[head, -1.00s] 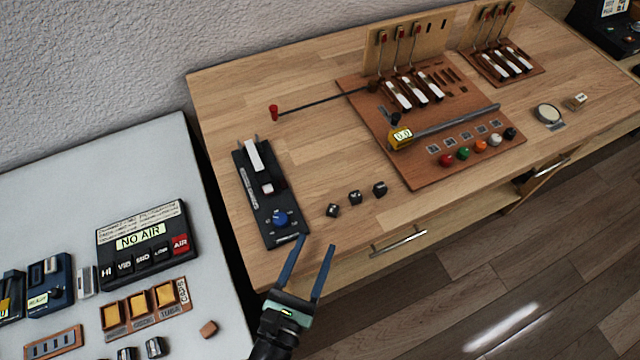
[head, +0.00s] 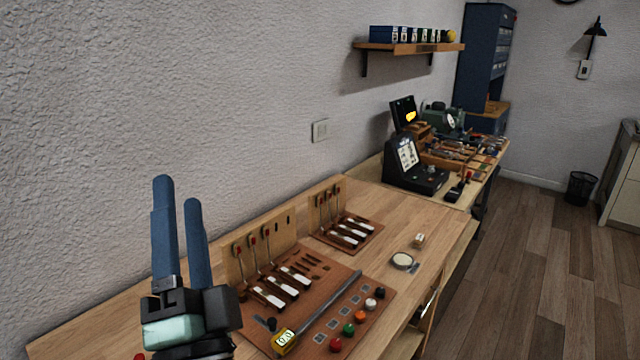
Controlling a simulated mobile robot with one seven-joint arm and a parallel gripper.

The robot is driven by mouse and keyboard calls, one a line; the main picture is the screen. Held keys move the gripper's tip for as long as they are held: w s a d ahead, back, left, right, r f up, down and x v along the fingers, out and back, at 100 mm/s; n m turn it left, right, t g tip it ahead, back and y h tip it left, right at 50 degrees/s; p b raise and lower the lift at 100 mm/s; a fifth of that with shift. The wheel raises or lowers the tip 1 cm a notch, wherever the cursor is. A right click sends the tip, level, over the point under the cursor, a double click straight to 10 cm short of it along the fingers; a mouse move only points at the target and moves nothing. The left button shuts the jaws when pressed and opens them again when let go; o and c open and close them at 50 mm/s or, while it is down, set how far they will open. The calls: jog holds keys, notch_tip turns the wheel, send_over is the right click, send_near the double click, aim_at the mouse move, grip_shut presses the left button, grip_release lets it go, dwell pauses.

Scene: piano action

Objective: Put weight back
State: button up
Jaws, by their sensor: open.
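My gripper (head: 179,194) is in the lower left of the head view, with its two blue fingers pointing up and apart. Nothing shows between them. The brown action board (head: 350,310) lies on the wooden bench to its right, with several coloured round pieces along its front edge, among them a red one (head: 336,345) and a green one (head: 349,329). I cannot tell which piece is the weight. A round pale disc (head: 402,260) and a small block (head: 419,240) lie farther right.
A second board (head: 346,236) with white keys stands behind the first. A black device with a screen (head: 411,165) stands at the bench's far end. A shelf (head: 412,47) hangs on the wall.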

jog(key=s+d+r+n+t+h, duration=0.2)
jog(key=s+d+r+n+h, duration=0.2)
jog(key=d+r, duration=0.3)
jog(key=s+d+r+n+t+h, duration=0.1)
jog(key=s+d+r+n+h, duration=0.3)
jog(key=r, duration=0.8)
jog(key=d+n, duration=0.2)
jog(key=shift+d+r+t, duration=0.4)
jog(key=shift+c, duration=0.6)
